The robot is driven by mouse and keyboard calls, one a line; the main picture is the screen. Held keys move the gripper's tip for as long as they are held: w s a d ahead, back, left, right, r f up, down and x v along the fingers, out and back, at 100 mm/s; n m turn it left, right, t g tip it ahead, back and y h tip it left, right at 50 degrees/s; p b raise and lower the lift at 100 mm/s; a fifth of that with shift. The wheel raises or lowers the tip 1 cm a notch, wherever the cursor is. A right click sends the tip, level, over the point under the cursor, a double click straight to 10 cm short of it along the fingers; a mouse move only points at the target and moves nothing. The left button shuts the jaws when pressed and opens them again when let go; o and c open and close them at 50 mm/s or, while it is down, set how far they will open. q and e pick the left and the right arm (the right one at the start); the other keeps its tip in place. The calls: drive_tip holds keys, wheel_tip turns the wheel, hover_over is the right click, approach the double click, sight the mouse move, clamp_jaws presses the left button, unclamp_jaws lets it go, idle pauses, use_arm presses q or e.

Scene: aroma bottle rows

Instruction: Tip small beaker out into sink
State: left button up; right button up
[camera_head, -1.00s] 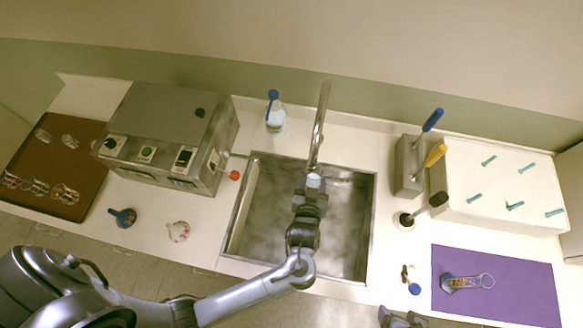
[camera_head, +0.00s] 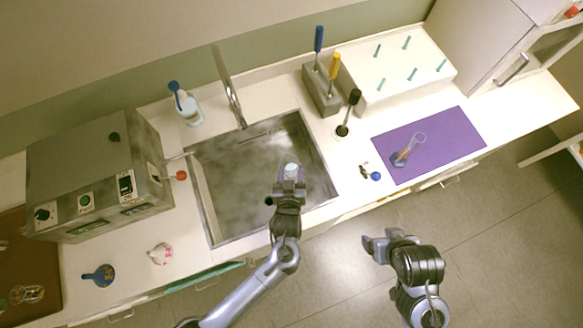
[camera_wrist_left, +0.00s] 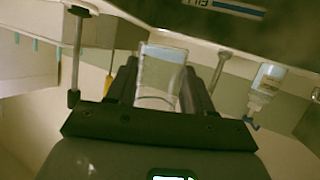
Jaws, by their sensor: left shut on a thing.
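My left gripper (camera_head: 290,176) is over the right front part of the steel sink (camera_head: 220,205). It is shut on the small clear beaker (camera_head: 291,168). In the left wrist view the beaker (camera_wrist_left: 162,72) sits between the two dark fingers (camera_wrist_left: 160,90), with a pale bluish part inside its glass. That view shows the room upside down, so the wrist is rolled over. I cannot tell the beaker's exact tilt or whether liquid is in it. My right gripper (camera_head: 385,244) is empty, its fingers apart, in front of the counter over the floor.
The faucet (camera_head: 230,88) rises at the sink's back edge, near a wash bottle (camera_head: 186,106). A metal machine (camera_head: 95,165) with a red-knobbed lever stands left. Right are a tool holder (camera_head: 322,92), a purple mat (camera_head: 440,138) and a white block (camera_head: 395,62).

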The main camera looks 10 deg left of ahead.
use_arm(q)
drive_tip(key=shift+a+f+n+h+b, duration=0.55)
drive_tip(key=shift+a+n+b, duration=0.2)
drive_tip(key=shift+b, duration=0.5)
drive_tip(key=shift+a+f+n+h+b, duration=0.55)
drive_tip(key=shift+a+n+b, duration=0.15)
drive_tip(key=shift+b, duration=0.5)
drive_tip(key=shift+w+a+f+n+t+h+b, duration=0.15)
drive_tip(key=shift+a+f+n+h+b, duration=0.4)
drive_tip(key=shift+n+b, duration=1.1)
drive_tip(key=shift+s+a+f+n+t+h+b, duration=0.2)
drive_tip(key=shift+n+h+b, duration=0.6)
drive_tip(key=shift+b, duration=1.6)
drive_tip(key=shift+w+a+f+n+t+h+b, duration=0.15)
drive_tip(key=shift+a+f+n+h+b, duration=0.55)
drive_tip(key=shift+b, duration=1.35)
drive_tip(key=shift+d+r+n, duration=0.15)
drive_tip(key=shift+r+n, duration=0.25)
drive_tip(key=shift+n, duration=0.1)
